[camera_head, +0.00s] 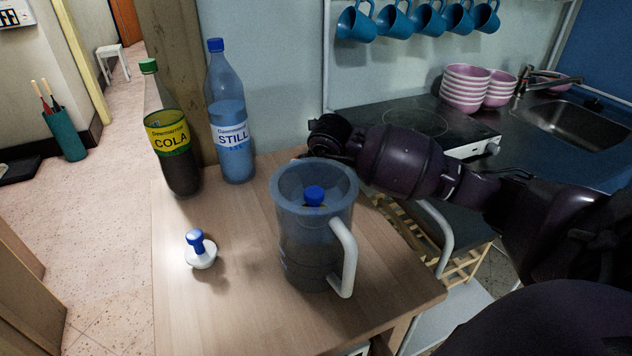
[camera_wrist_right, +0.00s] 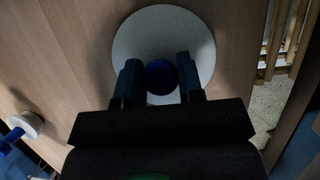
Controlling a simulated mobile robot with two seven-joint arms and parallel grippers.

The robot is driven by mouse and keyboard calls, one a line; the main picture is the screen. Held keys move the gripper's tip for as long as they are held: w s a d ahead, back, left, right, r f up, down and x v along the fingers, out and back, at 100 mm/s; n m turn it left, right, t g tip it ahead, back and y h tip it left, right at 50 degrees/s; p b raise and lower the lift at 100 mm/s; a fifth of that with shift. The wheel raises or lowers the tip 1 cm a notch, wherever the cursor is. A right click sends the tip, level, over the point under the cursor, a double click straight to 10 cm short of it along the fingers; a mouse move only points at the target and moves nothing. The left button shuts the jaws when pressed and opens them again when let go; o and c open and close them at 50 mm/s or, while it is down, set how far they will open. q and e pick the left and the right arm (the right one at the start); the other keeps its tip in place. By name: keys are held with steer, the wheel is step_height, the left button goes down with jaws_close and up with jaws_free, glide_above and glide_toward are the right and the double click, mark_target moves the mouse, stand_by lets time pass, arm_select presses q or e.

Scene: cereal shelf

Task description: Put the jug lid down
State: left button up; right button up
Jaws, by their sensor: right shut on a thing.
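In the right wrist view, my right gripper (camera_wrist_right: 160,76) is shut on the blue knob of a round white lid (camera_wrist_right: 165,30). The lid is over the wooden tabletop; I cannot tell whether it touches it. In the head view my right arm reaches in behind the jug (camera_head: 310,245), a see-through blue-grey jug with a white handle, which hides my fingertips. A blue knob (camera_head: 314,195) shows within the jug's outline; I cannot tell whether it is inside or behind. My left gripper is not in view.
A small white stopper with a blue knob (camera_head: 200,251) lies left of the jug. A cola bottle (camera_head: 172,140) and a still water bottle (camera_head: 230,115) stand at the back of the wooden table (camera_head: 215,315). The table's front left is clear.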

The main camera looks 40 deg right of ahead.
steer(key=shift+f, duration=0.1)
steer(key=o, duration=0.9)
steer(key=shift+r, duration=0.5)
steer(key=p+v, duration=0.2)
steer(key=v, duration=0.9)
steer(key=shift+s+a+r, duration=0.1)
steer(key=shift+s+r, duration=0.05)
steer(key=shift+s, duration=0.15)
